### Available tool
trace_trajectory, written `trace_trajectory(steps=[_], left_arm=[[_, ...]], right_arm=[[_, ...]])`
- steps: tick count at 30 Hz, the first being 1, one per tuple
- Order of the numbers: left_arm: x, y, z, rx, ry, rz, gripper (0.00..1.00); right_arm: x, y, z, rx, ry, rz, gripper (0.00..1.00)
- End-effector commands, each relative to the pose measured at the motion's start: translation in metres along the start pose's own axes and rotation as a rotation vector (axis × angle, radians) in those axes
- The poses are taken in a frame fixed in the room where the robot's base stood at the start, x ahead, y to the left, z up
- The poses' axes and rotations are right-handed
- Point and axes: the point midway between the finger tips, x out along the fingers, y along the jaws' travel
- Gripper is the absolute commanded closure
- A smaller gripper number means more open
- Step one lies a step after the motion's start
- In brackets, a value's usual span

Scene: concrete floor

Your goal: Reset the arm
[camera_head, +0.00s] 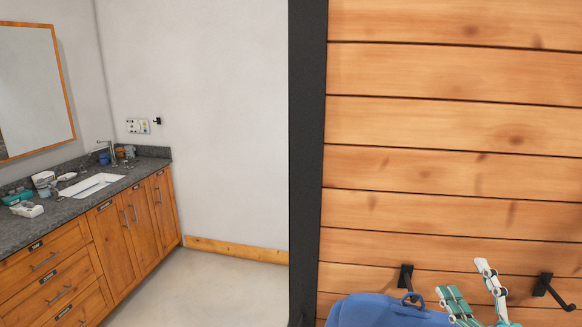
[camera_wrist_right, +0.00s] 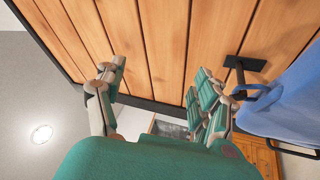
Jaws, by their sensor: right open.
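My right gripper (camera_head: 466,285) is at the lower right of the head view, in front of the wooden plank wall. Its green and grey fingers are spread, with nothing between them. In the right wrist view, the same gripper (camera_wrist_right: 155,88) is open and empty. A blue bag-like thing (camera_head: 380,314) is just left of the gripper in the head view, cut off by the lower edge. In the wrist view, the blue thing (camera_wrist_right: 285,105) is at the right, with its loop at a dark hook, close beside the fingers. My left gripper is not in view.
Two dark wall hooks, one left (camera_head: 405,277) and one right (camera_head: 545,290) of the gripper, stick out from the plank wall (camera_head: 450,170). A dark post (camera_head: 306,150) edges it. Beyond are a wooden vanity (camera_head: 110,240) with sink, a mirror (camera_head: 35,90) and clear floor (camera_head: 220,290).

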Motion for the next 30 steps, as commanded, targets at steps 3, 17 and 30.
trace_trajectory(steps=[3,17,30], left_arm=[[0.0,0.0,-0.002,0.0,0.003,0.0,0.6],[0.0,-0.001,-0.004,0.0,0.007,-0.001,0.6],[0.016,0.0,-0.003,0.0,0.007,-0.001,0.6]], right_arm=[[-0.042,-0.071,0.032,0.297,-0.327,-0.182,0.29],[-0.241,-0.232,-0.013,0.852,-1.115,-0.811,0.29],[-0.321,-0.321,-0.037,0.933,-1.337,-1.057,0.29]])
